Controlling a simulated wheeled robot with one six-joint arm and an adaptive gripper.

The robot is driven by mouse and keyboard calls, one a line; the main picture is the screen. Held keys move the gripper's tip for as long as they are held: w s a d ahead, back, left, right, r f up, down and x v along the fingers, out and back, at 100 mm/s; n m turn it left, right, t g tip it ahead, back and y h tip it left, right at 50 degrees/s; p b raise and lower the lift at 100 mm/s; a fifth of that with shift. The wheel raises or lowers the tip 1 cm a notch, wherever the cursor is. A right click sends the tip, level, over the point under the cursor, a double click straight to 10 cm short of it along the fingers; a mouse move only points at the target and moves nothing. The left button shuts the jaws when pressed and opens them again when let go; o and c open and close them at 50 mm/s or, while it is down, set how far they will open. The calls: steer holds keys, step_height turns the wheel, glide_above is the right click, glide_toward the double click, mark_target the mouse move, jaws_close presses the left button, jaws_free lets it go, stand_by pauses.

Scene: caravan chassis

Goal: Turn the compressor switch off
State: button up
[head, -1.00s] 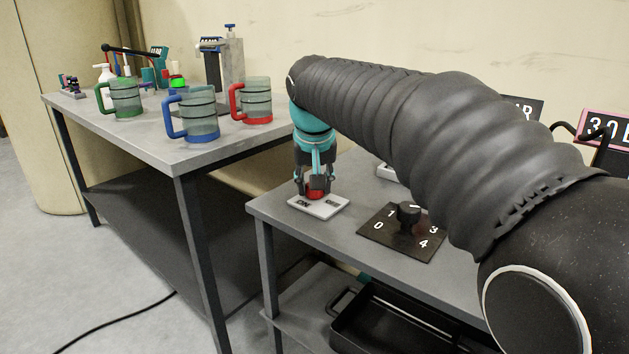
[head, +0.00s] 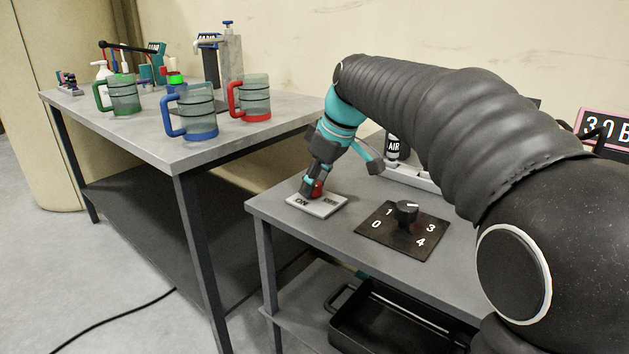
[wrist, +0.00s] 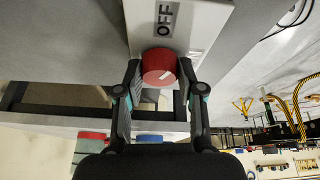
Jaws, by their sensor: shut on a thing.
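The compressor switch is a red knob (head: 318,188) on a small white plate (head: 326,208) marked ON at left and OFF at right, near the left edge of the bench. In the wrist view the red knob (wrist: 158,66) has a white line set at a slant, and the OFF mark (wrist: 166,17) is upright along the plate. My gripper (head: 313,189) leans over the plate and is shut on the knob, one finger at each side. In the head view the fingers hide part of the knob and the ON mark.
A black dial (head: 406,212) marked 0 to 4 stands just right of the switch. An AIR canister (head: 394,146) stands behind. A black tray (head: 385,325) is on the lower shelf. Several mugs, including a blue-handled one (head: 196,112), stand on the left table (head: 165,150).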

steer(key=n+g, duration=0.1)
steer(key=n, duration=0.4)
steer(key=shift+w+g+y, duration=0.1)
steer(key=shift+g+y, duration=0.3)
stand_by(0.4)
steer(key=o, duration=1.2)
steer(key=shift+c, duration=0.2)
steer(key=v, duration=1.2)
